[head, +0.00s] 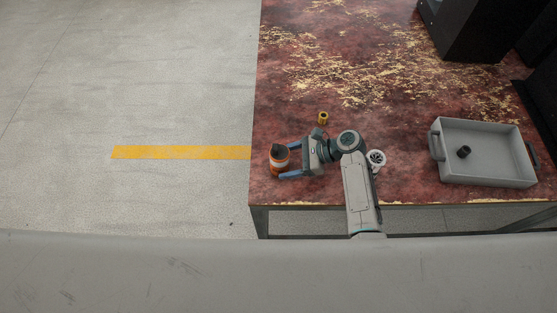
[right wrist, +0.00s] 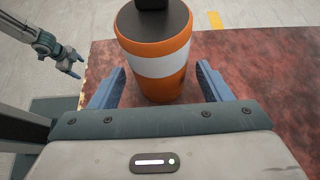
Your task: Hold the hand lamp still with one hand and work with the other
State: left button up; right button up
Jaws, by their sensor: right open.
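The orange cylinder with a white band and a dark top, which looks like the hand lamp (head: 279,160), stands upright near the table's left edge. It also shows in the right wrist view (right wrist: 155,60). My right gripper (head: 285,160) is open, with one blue finger on each side of the lamp. In the right wrist view a gap shows between each finger and the lamp's body. My left gripper (right wrist: 75,65) shows small at the left of the right wrist view, away from the lamp, its fingers apart and empty. It is not in the head view.
A small yellow cylinder (head: 323,118) stands behind my right gripper. A white round part (head: 376,158) is beside my right arm. A grey tray (head: 487,178) at the right holds a small black cylinder (head: 463,152). Dark machinery (head: 480,35) stands at the back right. The table's middle is clear.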

jog(key=shift+x, duration=0.9)
jog(key=c, duration=0.7)
